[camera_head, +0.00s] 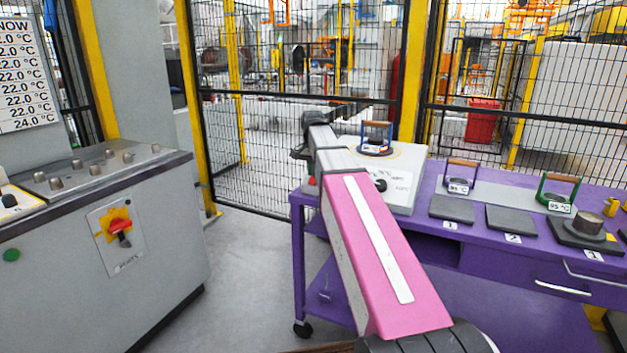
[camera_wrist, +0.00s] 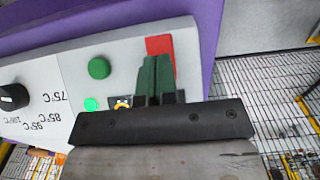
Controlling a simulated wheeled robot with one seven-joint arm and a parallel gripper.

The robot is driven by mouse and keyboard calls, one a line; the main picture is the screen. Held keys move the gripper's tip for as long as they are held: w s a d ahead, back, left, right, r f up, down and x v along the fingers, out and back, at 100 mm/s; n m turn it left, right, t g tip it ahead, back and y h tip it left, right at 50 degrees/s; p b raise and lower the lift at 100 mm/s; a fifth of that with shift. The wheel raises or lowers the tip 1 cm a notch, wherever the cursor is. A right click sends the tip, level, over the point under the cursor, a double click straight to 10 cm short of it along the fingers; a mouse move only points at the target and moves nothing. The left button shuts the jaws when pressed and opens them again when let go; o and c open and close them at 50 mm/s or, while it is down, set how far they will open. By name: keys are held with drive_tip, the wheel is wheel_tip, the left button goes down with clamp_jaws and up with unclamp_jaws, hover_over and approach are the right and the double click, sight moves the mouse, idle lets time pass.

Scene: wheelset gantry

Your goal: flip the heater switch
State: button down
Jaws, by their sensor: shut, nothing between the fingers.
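The heater (camera_head: 408,165) is a pale box on the left end of the purple table. Its front panel (camera_wrist: 72,68) fills the upper left of the wrist view, upside down, with a round green button (camera_wrist: 99,68), a lit green lamp (camera_wrist: 91,104) and a red block (camera_wrist: 160,46). A small black part with yellow marks (camera_wrist: 122,103) sits beside my gripper's base. My gripper (camera_wrist: 156,60) is shut and empty, its dark green fingers overlapping the red block in view. I cannot tell which part is the switch or whether the fingers touch it.
A black knob (camera_wrist: 13,97) with temperature marks is on the heater panel. One ring-handled item (camera_head: 375,138) stands on the heater; others stand along the purple table (camera_head: 453,255). A grey control cabinet (camera_head: 95,235) is left; mesh fencing (camera_head: 290,140) stands behind. Floor between is clear.

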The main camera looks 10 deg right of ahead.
sight(313, 180)
wheel_tip(313, 180, up, 6)
drive_tip(key=shift+r, duration=0.25)
idle(0.5)
